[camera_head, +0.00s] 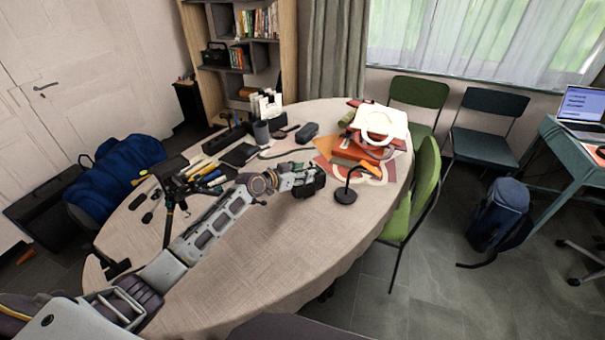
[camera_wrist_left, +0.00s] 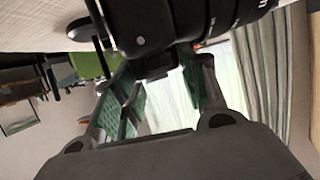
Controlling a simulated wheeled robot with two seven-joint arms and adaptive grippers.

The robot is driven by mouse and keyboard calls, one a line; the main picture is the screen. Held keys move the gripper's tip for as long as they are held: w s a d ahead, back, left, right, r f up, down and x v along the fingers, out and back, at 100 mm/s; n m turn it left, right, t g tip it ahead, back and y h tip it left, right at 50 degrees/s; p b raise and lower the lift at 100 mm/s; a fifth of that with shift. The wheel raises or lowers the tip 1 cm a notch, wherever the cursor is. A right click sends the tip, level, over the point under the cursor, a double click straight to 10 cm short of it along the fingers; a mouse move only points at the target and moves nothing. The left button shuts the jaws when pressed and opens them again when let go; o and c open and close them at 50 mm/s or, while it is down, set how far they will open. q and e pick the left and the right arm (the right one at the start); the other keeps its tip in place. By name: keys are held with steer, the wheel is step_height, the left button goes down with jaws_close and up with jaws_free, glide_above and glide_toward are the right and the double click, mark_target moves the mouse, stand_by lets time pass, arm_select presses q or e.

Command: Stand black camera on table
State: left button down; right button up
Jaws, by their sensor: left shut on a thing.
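The black camera (camera_head: 316,181) is at the end of my left arm, over the middle right of the round table (camera_head: 285,255). My left gripper (camera_head: 298,180) is shut on it. In the left wrist view the camera (camera_wrist_left: 160,22) fills the top, with its ribbed lens to the right, and the green-padded fingers (camera_wrist_left: 165,75) are on its near part. Whether the camera touches the tabletop cannot be told. My right gripper is not in view.
A black tripod (camera_head: 168,208) stands at the table's left. A black microphone on a round base (camera_head: 346,194) is just right of the camera. Books with a white ring-shaped object (camera_head: 381,122) are behind it. The front of the table is clear.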

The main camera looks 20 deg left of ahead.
arm_select(q)
steer(key=shift+w+f+b, duration=0.1)
steer(key=shift+f+b, duration=0.15)
steer(key=shift+b, duration=0.2)
stand_by(0.9)
steer(key=c, duration=0.7)
jaws_free()
steer(key=shift+c, duration=0.2)
steer(key=shift+s+f, duration=0.2)
steer(key=shift+f, duration=0.25)
steer(key=shift+v, duration=0.75)
steer(key=v, duration=1)
steer(key=shift+a+r, duration=0.15)
steer(key=shift+r, duration=0.25)
steer(key=shift+s, duration=0.1)
